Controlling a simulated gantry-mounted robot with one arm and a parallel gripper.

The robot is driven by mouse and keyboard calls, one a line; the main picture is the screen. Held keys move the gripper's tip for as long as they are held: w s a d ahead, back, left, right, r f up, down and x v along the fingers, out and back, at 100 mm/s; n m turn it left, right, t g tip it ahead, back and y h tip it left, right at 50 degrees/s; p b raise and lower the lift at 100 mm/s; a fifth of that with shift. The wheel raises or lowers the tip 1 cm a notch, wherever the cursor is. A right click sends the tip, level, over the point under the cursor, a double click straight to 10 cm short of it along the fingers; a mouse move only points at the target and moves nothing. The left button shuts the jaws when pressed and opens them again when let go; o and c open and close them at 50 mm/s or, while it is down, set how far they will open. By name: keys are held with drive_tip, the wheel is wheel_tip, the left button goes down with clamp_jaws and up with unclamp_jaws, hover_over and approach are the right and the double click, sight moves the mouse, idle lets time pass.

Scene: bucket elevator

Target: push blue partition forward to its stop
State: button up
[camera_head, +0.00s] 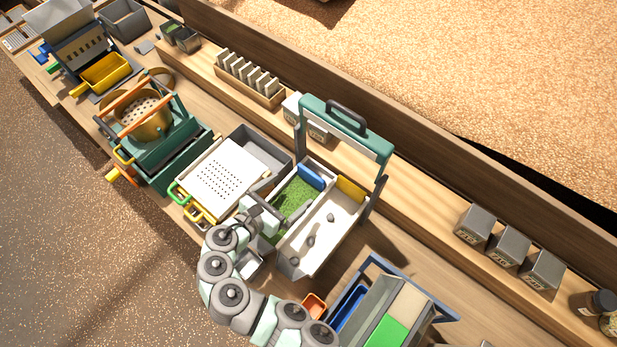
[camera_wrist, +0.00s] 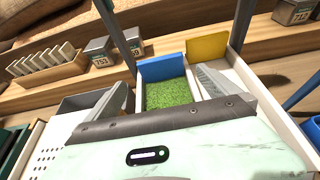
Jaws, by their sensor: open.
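The blue partition (camera_head: 311,177) stands upright at the far end of a white-walled channel with a green grassy floor (camera_head: 294,199). In the wrist view the blue partition (camera_wrist: 163,68) spans the channel's far end, beyond my fingertips. My gripper (camera_head: 259,212) is over the near part of this channel. In the wrist view my gripper (camera_wrist: 164,80) is open, with one finger on each side of the green floor and nothing between them. A gap of green floor shows between the fingers and the partition. Whether the fingers touch the channel walls I cannot tell.
A yellow partition (camera_head: 350,189) stands in the neighbouring white channel (camera_head: 323,232), which holds several dark lumps. A teal frame with a dark handle (camera_head: 346,118) arches over the far end. A white perforated tray (camera_head: 223,180) lies left. Labelled grey boxes (camera_head: 508,246) stand on the back ledge.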

sight(309, 176)
drive_tip(key=x, duration=0.8)
drive_tip(key=shift+w+d+p, duration=0.1)
drive_tip(key=shift+d+p, duration=0.1)
drive_tip(key=shift+p, duration=0.2)
drive_tip(key=shift+c, duration=0.6)
drive_tip(key=c, duration=1.7)
